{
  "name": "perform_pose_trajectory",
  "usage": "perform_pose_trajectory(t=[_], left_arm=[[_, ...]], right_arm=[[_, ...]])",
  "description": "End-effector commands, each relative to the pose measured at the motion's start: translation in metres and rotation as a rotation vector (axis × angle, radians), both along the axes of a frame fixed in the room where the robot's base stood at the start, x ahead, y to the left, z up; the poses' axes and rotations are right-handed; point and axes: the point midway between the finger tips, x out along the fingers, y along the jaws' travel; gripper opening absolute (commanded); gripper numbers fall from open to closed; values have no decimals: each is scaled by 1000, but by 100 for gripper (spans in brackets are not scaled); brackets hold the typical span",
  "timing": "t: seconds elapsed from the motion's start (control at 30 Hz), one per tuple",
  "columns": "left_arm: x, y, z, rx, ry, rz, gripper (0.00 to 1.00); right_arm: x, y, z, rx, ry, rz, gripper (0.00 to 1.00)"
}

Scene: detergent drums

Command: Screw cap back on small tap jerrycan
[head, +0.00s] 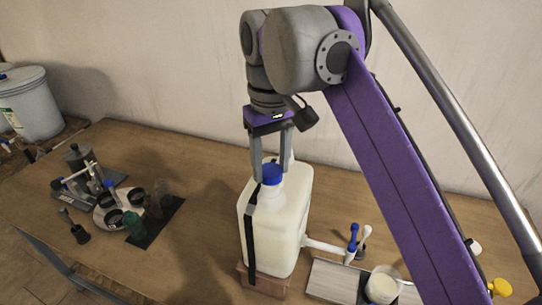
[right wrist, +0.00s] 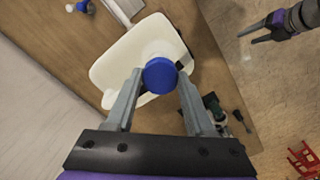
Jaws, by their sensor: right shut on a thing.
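The small tap jerrycan (head: 275,232) is cream-white and stands upright on a wooden block (head: 262,283), with a dark strap down its front. Its white spout with a blue-handled tap (head: 352,240) points right. The blue cap (head: 271,174) sits at the top of the neck; I cannot tell how far it is threaded. My right gripper (head: 271,172) comes from above and is shut on the cap. In the right wrist view the cap (right wrist: 160,76) lies between the two fingertips. My left gripper (right wrist: 258,34) shows only there, away from the jerrycan over the floor, its fingers apart.
A grey tray (head: 335,283) with a white-topped round container (head: 382,286) is right of the jerrycan. A round holder (head: 118,210) with dark bottles and a dark mat (head: 150,222) stand left. A large lidded drum (head: 32,105) is far left. The wall is close behind.

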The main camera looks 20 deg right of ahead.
Motion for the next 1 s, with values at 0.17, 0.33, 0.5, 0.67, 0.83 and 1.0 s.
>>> perform_pose_trajectory(t=[0.17,0.33,0.5,0.67,0.83,1.0], left_arm=[[-1,0,-2,0,2,0,66],[-1,0,-2,0,2,0,66],[-1,0,-2,0,2,0,66],[-1,0,-2,0,2,0,66],[-1,0,-2,0,2,0,66],[-1,0,-1,0,1,0,66]], right_arm=[[1,0,-4,0,-1,0,0],[2,0,-6,0,-2,0,0],[3,0,-9,0,-2,0,0],[3,0,-9,0,-2,0,0],[3,0,-9,0,-2,0,0],[2,0,-8,0,-2,0,0]])
